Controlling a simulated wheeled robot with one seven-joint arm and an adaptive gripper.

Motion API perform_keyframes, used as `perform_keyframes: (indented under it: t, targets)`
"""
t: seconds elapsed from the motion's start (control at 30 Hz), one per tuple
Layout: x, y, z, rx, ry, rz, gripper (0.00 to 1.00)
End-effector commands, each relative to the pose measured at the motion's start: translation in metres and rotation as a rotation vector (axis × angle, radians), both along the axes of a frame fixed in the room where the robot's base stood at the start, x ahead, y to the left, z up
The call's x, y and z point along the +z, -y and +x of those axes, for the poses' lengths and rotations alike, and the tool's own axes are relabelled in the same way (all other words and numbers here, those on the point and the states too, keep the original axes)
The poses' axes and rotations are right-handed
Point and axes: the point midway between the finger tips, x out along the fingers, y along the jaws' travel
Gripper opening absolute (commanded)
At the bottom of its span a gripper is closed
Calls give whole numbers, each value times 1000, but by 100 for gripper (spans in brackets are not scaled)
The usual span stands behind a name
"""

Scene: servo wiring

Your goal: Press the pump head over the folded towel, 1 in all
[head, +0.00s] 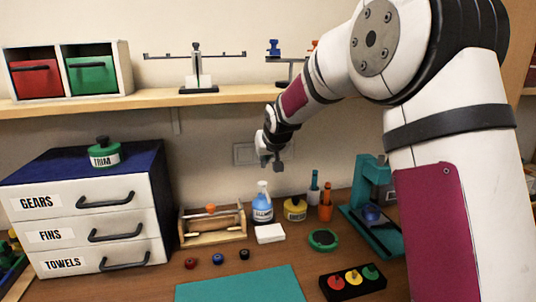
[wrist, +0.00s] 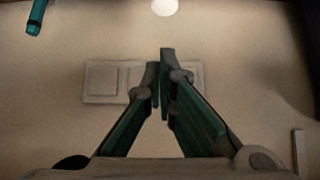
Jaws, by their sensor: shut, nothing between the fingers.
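A blue pump bottle (head: 263,208) with a white pump head (head: 262,186) stands upright at the back of the bench. A folded white towel (head: 270,234) lies flat just in front of it. My gripper (head: 277,164) is above the bottle and slightly to its right, apart from the pump head, in front of the wall plate. In the wrist view the fingers (wrist: 160,82) are shut together with nothing between them.
A yellow-and-black jar (head: 295,209) and an orange cup (head: 326,212) stand right of the bottle. A wooden rack (head: 212,234) stands left. The teal press (head: 364,190) is further right. A shelf (head: 150,101) runs above. A teal mat (head: 240,286) lies in front.

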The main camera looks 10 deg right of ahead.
Motion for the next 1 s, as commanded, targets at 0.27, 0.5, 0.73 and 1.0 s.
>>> perform_keyframes:
  t: [0.27,0.5,0.73,1.0]
  targets:
    - [-41,0,17,0,-3,0,0]
    - [-56,0,17,0,-1,0,0]
    - [-57,0,17,-1,0,1,0]
    - [-66,0,18,0,-1,0,0]
